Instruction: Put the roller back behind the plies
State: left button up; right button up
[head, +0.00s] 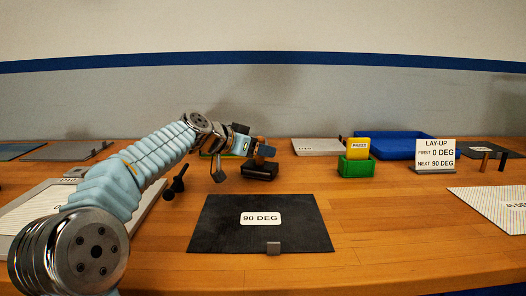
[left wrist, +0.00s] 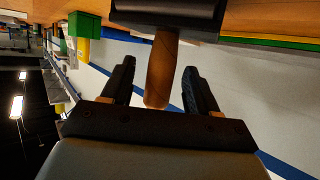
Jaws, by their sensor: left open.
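The roller has a wooden handle, which shows in the left wrist view (left wrist: 161,72), and a dark block at its base (head: 259,173) on the bench. My left gripper (head: 263,150) is open at the handle. In the left wrist view the handle stands between the two fingers, with gaps on both sides. The black ply marked 90 DEG (head: 260,238) lies flat at front centre with a small grey block on its near edge. A pale ply (head: 497,208) lies at the right. My right gripper is not in view.
A green box with a yellow card (head: 356,166), a LAY-UP sign (head: 435,153) and a blue tray (head: 388,139) stand at back right. A black tool (head: 176,184) lies left of centre. A framed pale board (head: 35,208) is partly behind my arm.

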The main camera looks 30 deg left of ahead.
pick_arm(q)
jog(key=b+v, duration=0.1)
jog(key=v, duration=0.9)
jog(key=shift+s, duration=0.15)
